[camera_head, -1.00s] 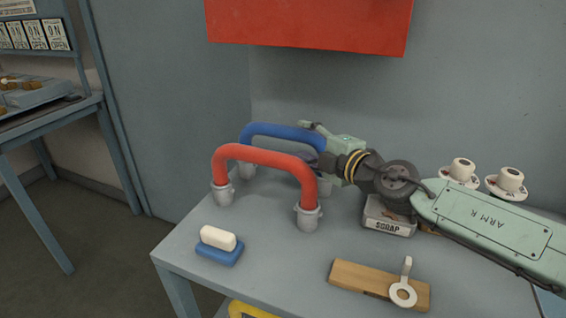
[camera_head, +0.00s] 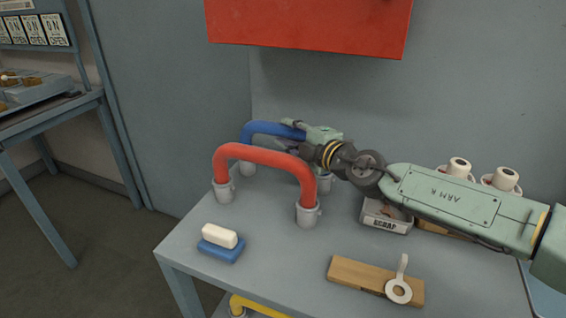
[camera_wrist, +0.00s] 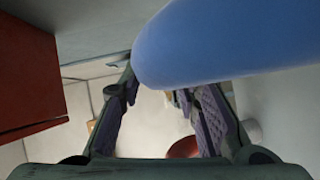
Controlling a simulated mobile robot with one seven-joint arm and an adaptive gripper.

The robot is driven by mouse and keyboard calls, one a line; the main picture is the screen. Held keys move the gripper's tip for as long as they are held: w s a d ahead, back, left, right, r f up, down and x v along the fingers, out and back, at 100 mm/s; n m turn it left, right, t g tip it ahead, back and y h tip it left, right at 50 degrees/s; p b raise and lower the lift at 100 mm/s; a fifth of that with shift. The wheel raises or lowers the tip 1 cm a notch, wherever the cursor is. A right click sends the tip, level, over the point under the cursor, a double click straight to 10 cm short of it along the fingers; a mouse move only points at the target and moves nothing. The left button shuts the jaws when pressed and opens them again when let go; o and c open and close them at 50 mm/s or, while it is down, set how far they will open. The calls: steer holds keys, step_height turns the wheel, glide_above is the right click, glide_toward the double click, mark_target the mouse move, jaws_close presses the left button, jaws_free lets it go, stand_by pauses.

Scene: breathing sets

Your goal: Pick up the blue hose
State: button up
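The blue hose (camera_head: 262,128) is an arch standing on the table behind the red hose, its ends in grey cups. My gripper (camera_head: 292,134) is at the right part of its arch, with one finger above the hose and the other partly hidden. In the wrist view the blue hose (camera_wrist: 235,42) looms large across the upper right and covers part of the right finger. The gripper's fingers (camera_wrist: 158,100) are spread apart there. I cannot tell whether they touch the hose.
The red hose (camera_head: 265,157) arches close in front of my gripper. Soap on a blue dish (camera_head: 220,250), a wooden block with a white ring tool (camera_head: 360,277) and a scrap tray (camera_head: 385,217) are on the table (camera_head: 275,262). A red cabinet (camera_head: 310,22) hangs above.

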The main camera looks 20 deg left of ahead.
jaws_close()
stand_by(0.6)
